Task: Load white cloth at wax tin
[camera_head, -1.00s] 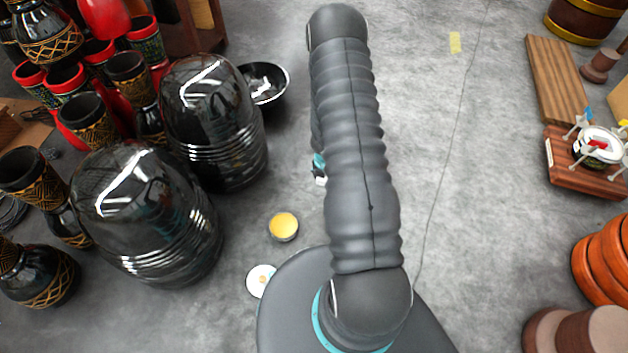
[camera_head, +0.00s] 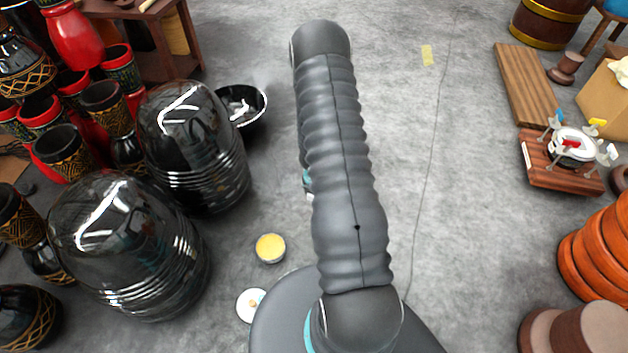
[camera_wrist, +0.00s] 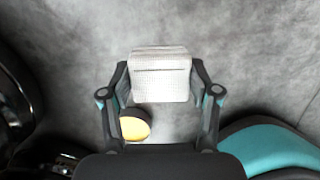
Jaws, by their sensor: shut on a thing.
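The white cloth (camera_wrist: 160,82) is a folded, waffle-textured piece between the fingers of my gripper (camera_wrist: 160,76) in the wrist view. My gripper is shut on it. The wax tin (camera_head: 270,248) is a small round tin with a yellow top, standing on the grey floor left of my arm in the head view. It also shows in the wrist view (camera_wrist: 135,126), below the cloth in the picture and partly covered by my gripper. The cloth looks apart from the tin.
A black bowl (camera_head: 240,108) and a white disc (camera_head: 251,304) are near. A wooden stand (camera_head: 560,175) is at right.

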